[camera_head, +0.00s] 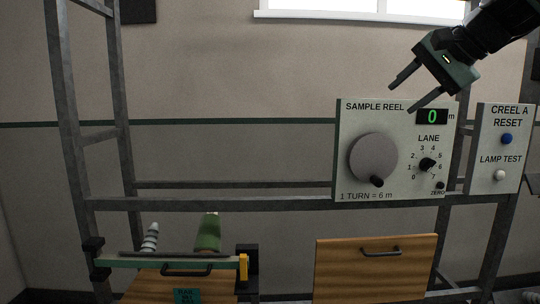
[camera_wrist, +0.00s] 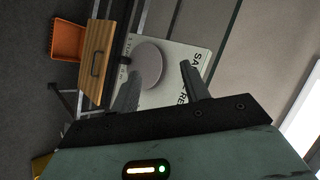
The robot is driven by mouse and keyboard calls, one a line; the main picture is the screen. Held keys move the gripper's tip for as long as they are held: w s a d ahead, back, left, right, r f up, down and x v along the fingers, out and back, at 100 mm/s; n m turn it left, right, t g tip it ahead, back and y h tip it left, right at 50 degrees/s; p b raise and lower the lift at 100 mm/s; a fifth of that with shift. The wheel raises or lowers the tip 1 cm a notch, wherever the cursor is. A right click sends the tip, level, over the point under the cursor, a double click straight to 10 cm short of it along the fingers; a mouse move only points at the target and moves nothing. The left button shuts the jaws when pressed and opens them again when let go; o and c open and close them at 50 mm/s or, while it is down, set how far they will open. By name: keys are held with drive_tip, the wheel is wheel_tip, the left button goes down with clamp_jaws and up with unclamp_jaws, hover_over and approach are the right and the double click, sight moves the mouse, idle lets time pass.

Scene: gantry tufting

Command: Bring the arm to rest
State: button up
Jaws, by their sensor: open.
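My gripper (camera_head: 400,92) is at the upper right in the head view, its two fingers apart and empty. It is raised in front of the top of the sample reel panel (camera_head: 345,150), and I cannot tell how far the fingertips stand from it. The panel carries a large grey dial (camera_head: 373,158) with a dark knob, a lane selector (camera_head: 428,164) and a green display (camera_head: 432,117) that reads 0. In the wrist view the fingers (camera_wrist: 160,85) spread in front of the panel, with the grey dial (camera_wrist: 148,66) showing between and beyond them.
A creel reset panel (camera_head: 503,150) with blue and white buttons is at the right. Below are a wooden drawer front (camera_head: 375,270) and a tray with a green spool (camera_head: 208,234). Grey frame posts (camera_head: 68,130) stand at the left. An orange bin (camera_wrist: 68,40) shows in the wrist view.

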drive_tip(key=s+a+f+n+g, duration=0.25)
drive_tip(key=s+a+f, duration=0.25)
drive_tip(key=f, duration=0.3)
drive_tip(key=s+a+f+n+g+h, duration=0.1)
drive_tip(key=s+a+f+n+g, duration=0.15)
drive_tip(key=s+a+f, duration=0.35)
drive_tip(key=s+a+f+n+g, duration=0.1)
drive_tip(key=s+a+f+n, duration=0.35)
drive_tip(key=f, duration=0.45)
drive_tip(key=s+f+n+g+h+b, duration=0.1)
drive_tip(key=s+f+n+g+h, duration=0.1)
drive_tip(key=s+f+n, duration=0.6)
drive_tip(key=s+f+h, duration=0.1)
drive_tip(key=s+f, duration=0.4)
drive_tip(key=s, duration=0.3)
drive_tip(key=shift+s+f+g, duration=0.15)
drive_tip(key=shift+s+g, duration=0.15)
drive_tip(key=shift+s, duration=0.1)
